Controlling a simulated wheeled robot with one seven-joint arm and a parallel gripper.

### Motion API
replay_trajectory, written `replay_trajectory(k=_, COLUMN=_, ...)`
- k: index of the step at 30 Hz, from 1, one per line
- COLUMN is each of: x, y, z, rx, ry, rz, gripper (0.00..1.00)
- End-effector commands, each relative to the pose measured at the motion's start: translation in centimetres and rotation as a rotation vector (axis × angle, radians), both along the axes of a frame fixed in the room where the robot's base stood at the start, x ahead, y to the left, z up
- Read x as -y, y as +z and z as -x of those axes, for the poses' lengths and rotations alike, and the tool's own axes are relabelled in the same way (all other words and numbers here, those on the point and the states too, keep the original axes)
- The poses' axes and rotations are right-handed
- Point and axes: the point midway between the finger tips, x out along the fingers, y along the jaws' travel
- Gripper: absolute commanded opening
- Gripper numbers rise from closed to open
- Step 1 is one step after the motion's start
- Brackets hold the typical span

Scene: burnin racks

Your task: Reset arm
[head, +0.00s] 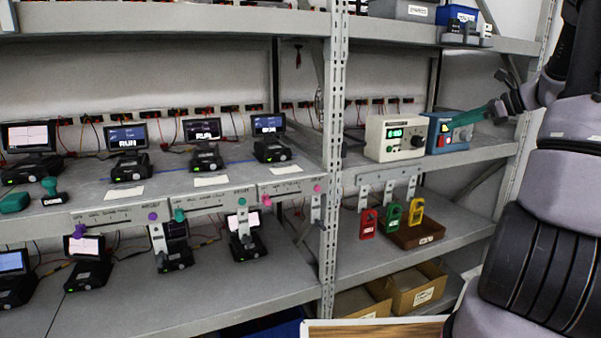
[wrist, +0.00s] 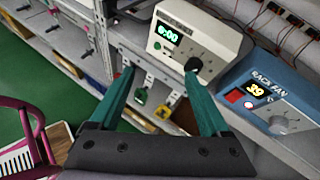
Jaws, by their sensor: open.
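My arm (head: 563,210) stands at the right side of the head view and reaches left over the right-hand rack. My gripper (wrist: 160,74) has two teal fingers, spread apart with nothing between them. In the head view the gripper (head: 462,120) is in front of the blue box and partly covers it. In the wrist view, the fingers point toward the front of the cream box (wrist: 204,42) with a green display. The blue RACK FAN box (wrist: 270,95) is to the right of the fingers and shows 39.
Red, green and yellow tags (head: 368,224) hang below the shelf edge. A rack post (head: 333,150) divides the shelves. Several small devices with screens (head: 127,150) fill the left shelves. Cardboard boxes (head: 418,288) sit low. Green floor (wrist: 45,85) shows in the wrist view.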

Motion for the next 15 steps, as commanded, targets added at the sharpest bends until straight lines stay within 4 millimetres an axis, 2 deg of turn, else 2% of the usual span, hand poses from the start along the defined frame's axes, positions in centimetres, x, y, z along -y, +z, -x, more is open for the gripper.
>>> replay_trajectory(k=1, x=-3.2, y=1.2, z=1.2, rx=0.018, ry=0.077, rz=0.094, gripper=0.81)
replay_trajectory(k=6, x=-10.9, y=3.5, z=6.3, rx=0.091, ry=0.324, rz=0.407, gripper=0.81)
replay_trajectory(k=12, x=-17.0, y=5.2, z=13.5, rx=0.228, ry=0.603, rz=0.763, gripper=0.81)
replay_trajectory(k=15, x=-18.9, y=5.8, z=17.2, rx=0.315, ry=0.732, rz=0.936, gripper=0.81)
